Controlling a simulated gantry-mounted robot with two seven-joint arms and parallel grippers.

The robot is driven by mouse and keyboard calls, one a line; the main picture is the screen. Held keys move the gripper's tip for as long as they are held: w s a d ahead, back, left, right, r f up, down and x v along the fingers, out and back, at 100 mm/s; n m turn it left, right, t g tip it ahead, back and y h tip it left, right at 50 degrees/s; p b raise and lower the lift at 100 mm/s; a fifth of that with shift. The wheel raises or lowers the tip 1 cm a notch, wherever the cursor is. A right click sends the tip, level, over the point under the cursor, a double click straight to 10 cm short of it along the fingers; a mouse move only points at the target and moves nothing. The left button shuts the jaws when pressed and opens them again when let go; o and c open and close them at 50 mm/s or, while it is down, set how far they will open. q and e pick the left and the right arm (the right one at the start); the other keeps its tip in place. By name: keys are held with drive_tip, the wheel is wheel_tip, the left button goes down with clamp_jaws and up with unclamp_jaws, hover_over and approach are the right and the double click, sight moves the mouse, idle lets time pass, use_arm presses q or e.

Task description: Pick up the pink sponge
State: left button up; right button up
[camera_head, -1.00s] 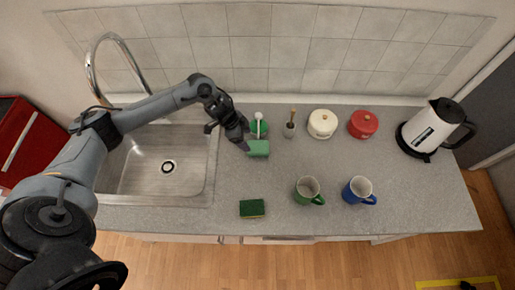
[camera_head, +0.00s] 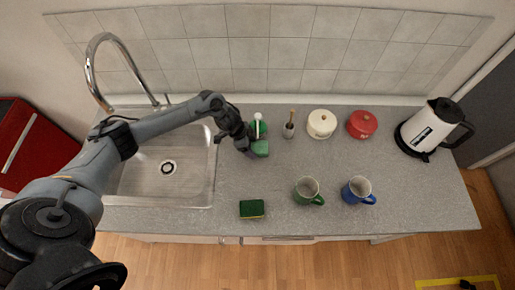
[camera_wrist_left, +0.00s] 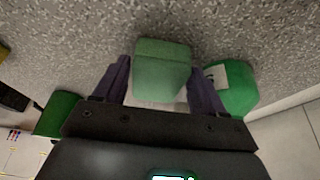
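No pink sponge shows in either view. A pale green sponge-like block (camera_head: 260,149) lies on the counter right of the sink, in front of the green soap bottle (camera_head: 258,129). In the wrist view the block (camera_wrist_left: 162,68) sits between my left gripper's two fingers (camera_wrist_left: 162,82). The fingers are apart, one on each side of it, and I see no clear grip. In the head view my left gripper (camera_head: 246,143) is at the block's left side and partly hides it. A dark green sponge with a yellow edge (camera_head: 252,208) lies near the counter's front. My right gripper is not in view.
The green bottle stands close beside the gripper, also in the wrist view (camera_wrist_left: 232,88). A brush holder (camera_head: 289,130), white pot (camera_head: 321,123) and red pot (camera_head: 362,124) stand along the back. Green (camera_head: 307,190) and blue (camera_head: 358,190) mugs stand at front right. The counter between is clear.

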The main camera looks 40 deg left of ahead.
sight(256, 147)
use_arm(q)
drive_tip(key=c, duration=0.7)
drive_tip(key=shift+r, duration=0.1)
drive_tip(key=shift+c, duration=0.2)
drive_tip(key=shift+r, duration=0.5)
wheel_tip(256, 147, up, 2)
drive_tip(key=shift+r, duration=0.1)
drive_tip(key=s+a, duration=0.3)
drive_tip(key=a, duration=0.1)
drive_tip(key=s+a+b, duration=0.1)
drive_tip(key=s+a, duration=0.3)
drive_tip(key=s+a+b, duration=0.1)
drive_tip(key=s+a, duration=0.3)
drive_tip(key=shift+a, duration=0.2)
drive_tip(key=shift+s+a, duration=0.45)
drive_tip(key=shift+a, duration=0.1)
